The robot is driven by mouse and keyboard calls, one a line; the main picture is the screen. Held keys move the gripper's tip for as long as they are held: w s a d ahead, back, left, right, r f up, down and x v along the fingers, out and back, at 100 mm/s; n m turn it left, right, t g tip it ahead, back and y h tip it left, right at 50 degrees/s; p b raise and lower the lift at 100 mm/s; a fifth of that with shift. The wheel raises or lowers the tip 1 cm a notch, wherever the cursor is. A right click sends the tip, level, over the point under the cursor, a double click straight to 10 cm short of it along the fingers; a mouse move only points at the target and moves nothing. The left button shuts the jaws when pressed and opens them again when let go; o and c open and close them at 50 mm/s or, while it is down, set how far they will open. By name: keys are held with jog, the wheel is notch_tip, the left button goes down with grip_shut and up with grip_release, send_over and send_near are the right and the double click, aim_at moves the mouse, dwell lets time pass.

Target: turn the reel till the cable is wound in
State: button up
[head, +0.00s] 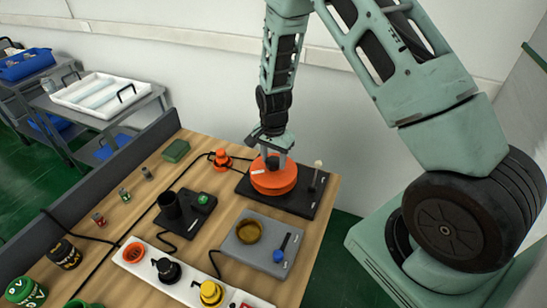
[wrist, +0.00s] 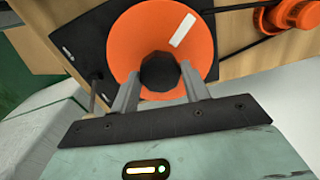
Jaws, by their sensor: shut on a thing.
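The orange reel (head: 273,178) lies flat on a black base plate (head: 307,203) at the back right of the table. It also shows in the wrist view (wrist: 130,45), with a white mark on its top and a dark round knob (wrist: 160,72) at its middle. My gripper (head: 272,160) points down over the reel. In the wrist view its two fingers (wrist: 160,82) are shut on the knob from both sides. A black cable (head: 205,158) runs on the table from near an orange plug-like piece (head: 222,158) beside the plate. How much cable is on the reel is hidden.
A pale-tipped upright lever (head: 316,172) stands on the plate right of the reel. A grey panel (head: 262,242) with a brass dish, a black cup (head: 170,205), and a white strip with plugs (head: 150,258) stand nearer. A dark low wall edges the table's left.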

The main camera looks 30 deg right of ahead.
aim_at(273, 160)
jog(key=m, duration=0.3)
jog(key=shift+m, duration=2.3)
jog(key=o, duration=1.4)
jog(key=shift+r, duration=0.15)
notch_tip(273, 160, up, 17)
jog(key=shift+r+b, duration=0.1)
jog(key=shift+b, duration=1)
